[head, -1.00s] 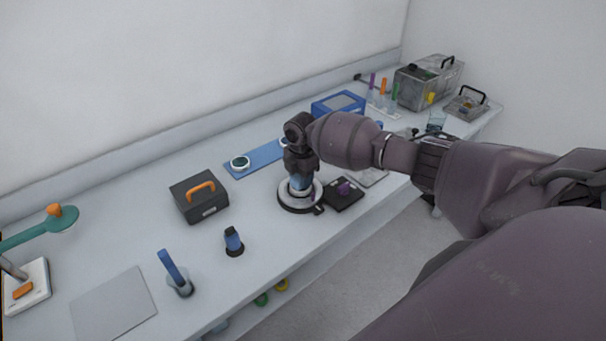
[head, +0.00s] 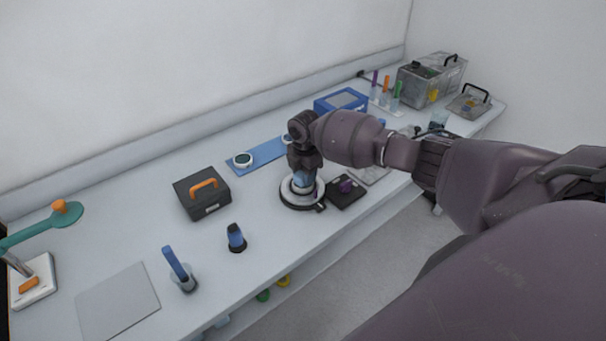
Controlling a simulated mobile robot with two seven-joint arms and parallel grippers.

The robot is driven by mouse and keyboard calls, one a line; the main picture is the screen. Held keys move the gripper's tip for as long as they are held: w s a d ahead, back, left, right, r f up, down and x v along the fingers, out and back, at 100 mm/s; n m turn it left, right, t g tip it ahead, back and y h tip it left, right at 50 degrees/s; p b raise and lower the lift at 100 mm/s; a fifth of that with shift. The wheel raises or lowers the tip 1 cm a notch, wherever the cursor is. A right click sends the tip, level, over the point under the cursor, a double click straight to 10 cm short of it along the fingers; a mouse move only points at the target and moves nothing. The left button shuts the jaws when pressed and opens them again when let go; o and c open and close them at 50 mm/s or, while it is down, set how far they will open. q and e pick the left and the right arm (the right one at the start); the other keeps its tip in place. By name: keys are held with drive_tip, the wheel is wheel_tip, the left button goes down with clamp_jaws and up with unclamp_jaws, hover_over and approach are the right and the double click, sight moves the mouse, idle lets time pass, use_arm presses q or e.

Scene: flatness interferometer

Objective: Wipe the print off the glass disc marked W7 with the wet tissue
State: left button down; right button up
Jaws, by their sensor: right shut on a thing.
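My right gripper (head: 302,177) points straight down over a round white-and-black stand (head: 287,199). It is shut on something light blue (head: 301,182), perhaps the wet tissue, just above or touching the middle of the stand. The gripper hides most of the stand's centre, so I cannot make out a glass disc or a print there. Two round white-rimmed discs, one clear (head: 243,160) and one partly behind my arm (head: 288,139), lie on a blue mat (head: 265,153). No W7 mark is readable. My left gripper is not in view.
Clear table lies between case and stand.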

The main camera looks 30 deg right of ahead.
drive_tip(key=shift+d, duration=0.1)
drive_tip(key=shift+r+p, duration=0.5)
drive_tip(key=shift+r, duration=3.45)
